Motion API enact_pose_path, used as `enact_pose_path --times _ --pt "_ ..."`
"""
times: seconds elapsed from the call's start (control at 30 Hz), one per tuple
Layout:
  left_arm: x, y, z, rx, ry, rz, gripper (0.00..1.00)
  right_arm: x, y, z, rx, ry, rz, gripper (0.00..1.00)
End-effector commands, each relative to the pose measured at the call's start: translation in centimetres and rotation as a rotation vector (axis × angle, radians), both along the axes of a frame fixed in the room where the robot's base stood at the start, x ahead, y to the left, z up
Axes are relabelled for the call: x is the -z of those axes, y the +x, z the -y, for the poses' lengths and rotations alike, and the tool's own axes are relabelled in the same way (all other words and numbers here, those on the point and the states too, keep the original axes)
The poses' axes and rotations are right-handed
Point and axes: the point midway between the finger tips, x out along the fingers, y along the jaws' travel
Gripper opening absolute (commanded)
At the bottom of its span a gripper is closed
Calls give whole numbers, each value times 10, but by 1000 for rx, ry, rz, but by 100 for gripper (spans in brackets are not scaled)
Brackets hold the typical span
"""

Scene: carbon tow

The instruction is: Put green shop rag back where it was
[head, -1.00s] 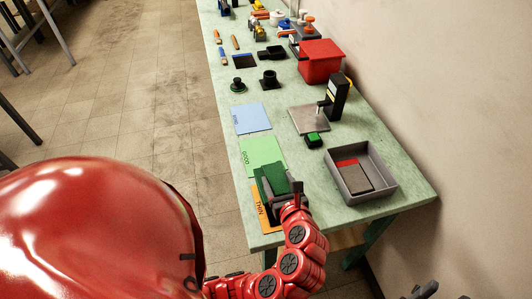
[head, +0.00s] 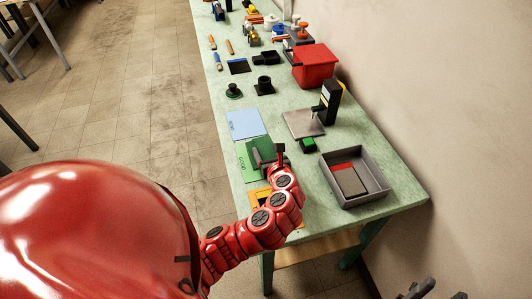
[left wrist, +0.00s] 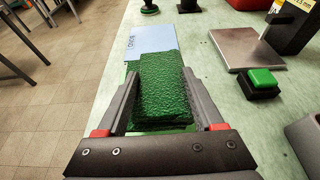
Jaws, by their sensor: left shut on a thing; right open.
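The green shop rag (head: 263,147) is a dark green folded pad. My left gripper (head: 268,158) is shut on it, over the light green card (head: 246,176) near the table's left edge. In the left wrist view the rag (left wrist: 160,85) sits between the two fingers (left wrist: 160,108), its far end toward the blue card (left wrist: 150,40). I cannot tell whether the rag touches the surface below. The gripper and rag hide part of the green card. My right gripper (head: 440,291) shows only as dark fingertips at the bottom right, apart and empty.
An orange card (head: 258,197) lies nearer, partly under my left arm. A blue card (head: 245,124) lies beyond. To the right are a green-topped block (head: 307,145), a gauge on a metal plate (head: 300,123) and a grey tray (head: 326,172). A red bin (head: 315,66) stands farther back.

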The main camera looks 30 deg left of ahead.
Motion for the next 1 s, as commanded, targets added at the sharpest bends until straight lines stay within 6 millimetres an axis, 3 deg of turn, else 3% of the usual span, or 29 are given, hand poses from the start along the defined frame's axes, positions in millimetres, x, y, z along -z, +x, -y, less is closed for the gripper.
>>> enact_pose_path --times 0.17,0.4,0.77,0.8,0.93,1.0 --pt "1 10 -9 -2 0 -2 7 -5 0 0 0 0 0 50" --pt "36 8 -8 0 1 -4 7 -10 0 0 0 0 0 50" --pt "39 9 -7 3 2 -1 7 -8 0 0 0 0 0 50" --pt "38 9 -7 3 2 0 76 -9 0 0 0 0 0 50" --pt "38 9 -7 3 2 0 99 -9 0 0 0 0 0 50" --pt "38 9 -7 3 2 0 99 -9 0 0 0 0 0 50"
